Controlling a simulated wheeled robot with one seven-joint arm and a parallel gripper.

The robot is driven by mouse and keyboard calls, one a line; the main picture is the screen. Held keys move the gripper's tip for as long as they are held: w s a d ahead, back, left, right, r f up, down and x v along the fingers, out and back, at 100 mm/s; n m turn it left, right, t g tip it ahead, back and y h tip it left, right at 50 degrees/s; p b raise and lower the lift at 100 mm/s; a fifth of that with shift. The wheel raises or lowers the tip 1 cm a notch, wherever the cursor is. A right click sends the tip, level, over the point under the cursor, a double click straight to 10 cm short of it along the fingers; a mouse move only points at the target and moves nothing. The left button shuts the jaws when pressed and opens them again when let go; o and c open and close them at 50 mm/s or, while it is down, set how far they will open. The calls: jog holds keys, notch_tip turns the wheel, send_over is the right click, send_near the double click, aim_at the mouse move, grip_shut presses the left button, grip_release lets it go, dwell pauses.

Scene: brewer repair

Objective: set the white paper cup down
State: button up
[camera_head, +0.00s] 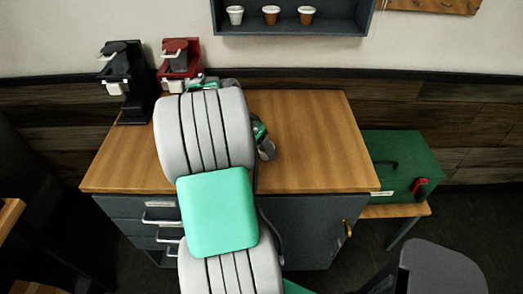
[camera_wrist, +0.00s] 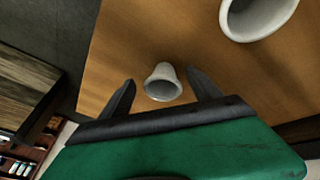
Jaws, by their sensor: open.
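A small white cup (camera_wrist: 162,82) shows in the wrist view against the wooden tabletop (camera_wrist: 120,40). My gripper (camera_wrist: 160,77) is open, with one dark finger on each side of this cup and a visible gap to each. A second white cup (camera_wrist: 257,15) shows larger at the top right of the wrist view, cut off by the edge. I cannot tell for sure which of the two is the paper cup. In the head view my arm hides the cups and the fingers.
A black brewer (camera_head: 127,80) and a red brewer (camera_head: 181,62) stand at the back left of the wooden counter (camera_head: 310,140). The counter's right side looks clear. A wall shelf (camera_head: 290,28) holds small cups. A green box (camera_head: 400,160) sits beyond the counter's right edge.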

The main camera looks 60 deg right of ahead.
jog(key=v, duration=1)
jog(key=w+a+r+n+t, duration=0.1)
jog(key=w+a+n+t, duration=0.1)
jog(key=w+a+n, duration=0.45)
jog(key=w+a+n+t, duration=0.2)
jog(key=w+a+n, duration=0.15)
jog(key=a, duration=0.55)
jog(key=a+f+n+t+y, duration=0.2)
jog(key=a+n, duration=0.9)
jog(key=a, duration=1.2)
jog(key=shift+s+a+f+t+y, duration=0.2)
jog(key=shift+s+a+t+y, duration=0.25)
jog(key=shift+y, duration=0.25)
